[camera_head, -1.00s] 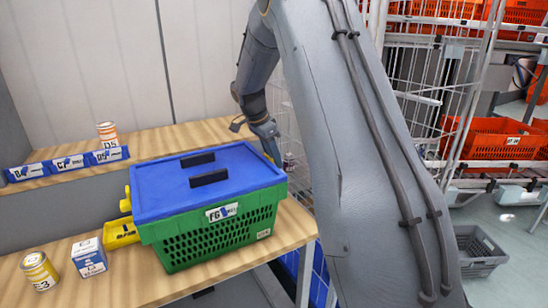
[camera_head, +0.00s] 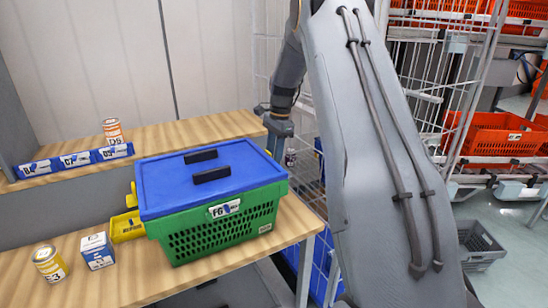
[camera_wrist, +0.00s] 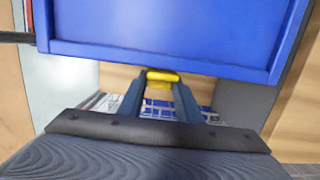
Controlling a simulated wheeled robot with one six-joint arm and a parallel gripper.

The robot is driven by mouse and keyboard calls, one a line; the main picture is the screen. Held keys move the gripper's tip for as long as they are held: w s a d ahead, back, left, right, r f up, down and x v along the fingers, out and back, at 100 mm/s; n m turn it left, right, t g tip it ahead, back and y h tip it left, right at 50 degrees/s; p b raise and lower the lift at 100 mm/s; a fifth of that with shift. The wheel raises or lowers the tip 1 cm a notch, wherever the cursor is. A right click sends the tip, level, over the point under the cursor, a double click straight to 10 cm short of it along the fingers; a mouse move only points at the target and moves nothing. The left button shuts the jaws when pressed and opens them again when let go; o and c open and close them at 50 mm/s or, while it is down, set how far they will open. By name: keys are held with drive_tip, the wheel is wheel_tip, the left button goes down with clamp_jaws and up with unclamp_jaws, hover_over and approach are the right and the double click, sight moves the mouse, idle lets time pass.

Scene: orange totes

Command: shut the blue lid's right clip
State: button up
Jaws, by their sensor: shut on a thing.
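The blue lid (camera_head: 237,163) lies flat on the green tote (camera_head: 215,235) on the wooden table. In the wrist view the lid (camera_wrist: 170,32) fills the top, with its right edge facing my gripper. The yellow right clip (camera_wrist: 163,76) shows just beyond this edge, between my fingertips. My gripper (camera_wrist: 160,88) is shut on the clip. In the head view my gripper (camera_head: 275,146) is beside the tote's right end, and the right clip is hidden there. A yellow clip (camera_head: 132,192) shows at the lid's left end.
A yellow bin (camera_head: 124,228), a white-blue box (camera_head: 97,251) and a yellow can (camera_head: 49,263) stand left of the tote. Blue label holders (camera_head: 75,161) and an orange can (camera_head: 113,131) are behind. A wire cage (camera_head: 300,165) stands close on the right.

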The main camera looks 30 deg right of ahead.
idle(0.3)
drive_tip(key=o, duration=1)
drive_tip(key=shift+o, duration=0.2)
wheel_tip(320, 180, up, 8)
drive_tip(key=d+b, duration=0.1)
drive_tip(key=shift+b, duration=0.4)
drive_tip(key=shift+d+f, duration=0.1)
